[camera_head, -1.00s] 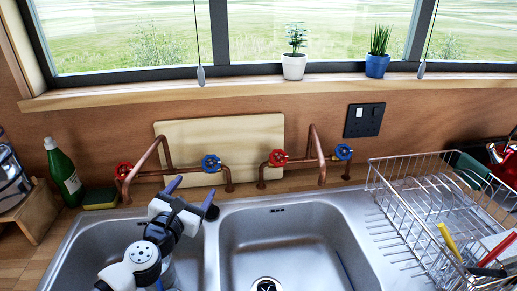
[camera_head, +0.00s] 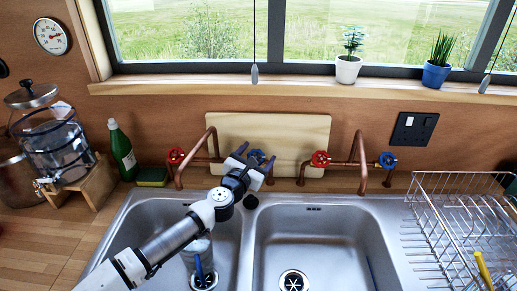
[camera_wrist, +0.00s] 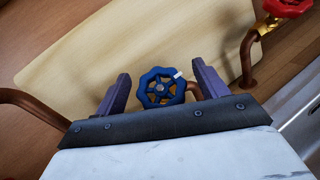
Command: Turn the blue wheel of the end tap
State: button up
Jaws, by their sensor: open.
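Two copper taps stand behind the sink, each with a red and a blue wheel. The left tap's blue wheel (camera_head: 257,155) is partly hidden behind my gripper (camera_head: 254,163) in the head view. In the wrist view, a blue wheel (camera_wrist: 161,88) with a small white mark on its rim lies between the two purple fingers of my open gripper (camera_wrist: 162,75). I cannot tell whether the fingers touch it. The right tap's blue wheel (camera_head: 388,160) is at the far right, apart from my gripper. The red wheels (camera_head: 176,155) and (camera_head: 320,159) sit at the taps' left ends.
A wooden board (camera_head: 290,132) leans on the wall behind the taps. The double sink (camera_head: 248,235) lies below. A wire dish rack (camera_head: 450,215) stands at right. A green bottle (camera_head: 122,152), sponge (camera_head: 152,177) and glass dispenser (camera_head: 58,145) are at left.

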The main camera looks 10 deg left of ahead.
jog(key=shift+w+d, duration=0.15)
jog(key=shift+w, duration=0.45)
jog(key=c, duration=1)
jog(key=shift+f+n+t+y+b, duration=0.15)
jog(key=shift+n+t+y+b, duration=0.15)
jog(key=shift+n+y+b, duration=0.45)
jog(key=shift+a+n+y, duration=0.15)
jog(key=shift+n+y, duration=0.65)
jog(key=shift+n, duration=0.05)
jog(key=shift+a+n+y, duration=0.1)
jog(key=shift+n+y, duration=0.65)
jog(key=shift+n, duration=0.05)
jog(key=o, duration=1)
